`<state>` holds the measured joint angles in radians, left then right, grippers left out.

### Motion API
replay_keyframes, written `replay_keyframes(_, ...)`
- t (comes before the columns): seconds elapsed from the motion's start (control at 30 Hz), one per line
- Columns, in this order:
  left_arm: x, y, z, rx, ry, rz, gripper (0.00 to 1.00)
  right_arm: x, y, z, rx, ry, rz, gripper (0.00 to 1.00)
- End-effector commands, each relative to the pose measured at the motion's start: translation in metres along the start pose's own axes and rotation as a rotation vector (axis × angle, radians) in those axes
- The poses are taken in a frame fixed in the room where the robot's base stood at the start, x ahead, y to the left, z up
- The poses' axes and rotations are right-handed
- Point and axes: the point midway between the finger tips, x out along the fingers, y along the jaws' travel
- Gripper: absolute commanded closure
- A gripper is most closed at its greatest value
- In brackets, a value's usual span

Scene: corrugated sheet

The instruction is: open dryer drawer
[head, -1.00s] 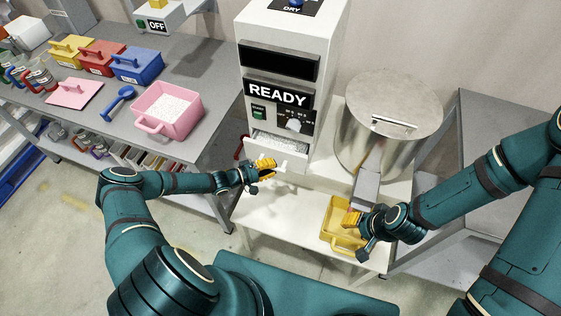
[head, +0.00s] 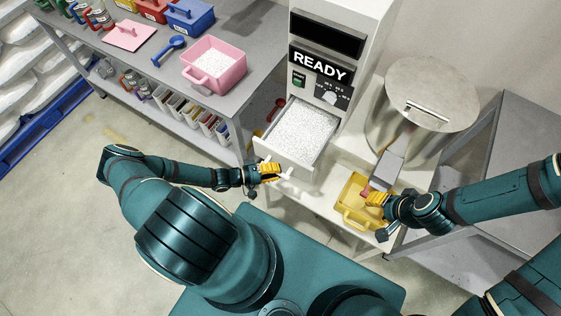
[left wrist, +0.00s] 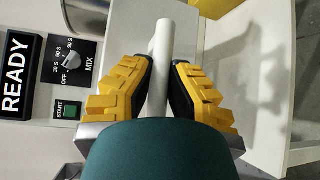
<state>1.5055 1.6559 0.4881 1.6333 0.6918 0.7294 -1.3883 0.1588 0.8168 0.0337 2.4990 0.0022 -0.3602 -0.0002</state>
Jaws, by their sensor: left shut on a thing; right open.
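The dryer (head: 330,68) is a white cabinet with a READY display. Its drawer (head: 288,160) stands pulled out, filled with white granules (head: 304,133). My left gripper (head: 280,172) is at the drawer's front, shut on the white bar handle (left wrist: 161,62). In the left wrist view the yellow-padded fingers (left wrist: 160,95) lie on either side of that handle. My right gripper (head: 370,197) is open, at the yellow bin (head: 353,215) beside a grey scoop-like piece (head: 388,168). Whether its fingers touch either cannot be told.
A large metal drum (head: 425,105) stands right of the dryer. A grey table (head: 245,98) on the left carries a pink tub (head: 214,68) of white granules, a blue scoop (head: 170,48) and coloured boxes. Bare floor lies front left.

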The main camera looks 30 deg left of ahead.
Motion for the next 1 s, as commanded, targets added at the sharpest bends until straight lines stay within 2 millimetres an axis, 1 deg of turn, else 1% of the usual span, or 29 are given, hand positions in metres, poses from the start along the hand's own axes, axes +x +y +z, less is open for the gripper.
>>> replay_keyframes(0.03,0.001,-0.001,0.005,-0.003,-0.007,0.002,1.00,-0.001,0.000,0.000,0.000,0.000,0.000,0.53)
replay_keyframes(0.1,-0.001,-0.001,0.006,-0.003,-0.007,0.002,1.00,-0.001,-0.001,0.000,0.000,0.000,0.000,0.53)
replay_keyframes(0.47,-0.001,-0.002,0.007,-0.003,-0.007,0.001,1.00,-0.001,-0.001,-0.001,-0.001,0.001,0.000,0.53)
replay_keyframes(0.5,-0.001,-0.002,0.007,-0.003,-0.007,0.001,0.80,-0.001,-0.001,-0.001,-0.001,0.001,0.000,0.53)
replay_keyframes(0.57,-0.001,-0.002,0.006,-0.003,-0.006,0.001,0.59,-0.001,-0.001,-0.001,-0.001,0.001,0.000,0.53)
replay_keyframes(0.6,-0.001,-0.002,0.006,-0.003,-0.006,0.001,0.52,-0.001,-0.001,-0.001,-0.001,0.001,0.000,0.53)
replay_keyframes(0.87,-0.003,-0.001,0.004,-0.001,-0.002,0.001,0.52,-0.001,-0.001,-0.001,-0.001,0.001,0.000,0.53)
replay_keyframes(1.0,-0.010,-0.001,0.003,-0.001,0.000,-0.001,0.52,-0.001,-0.001,-0.001,-0.001,0.001,0.000,0.53)
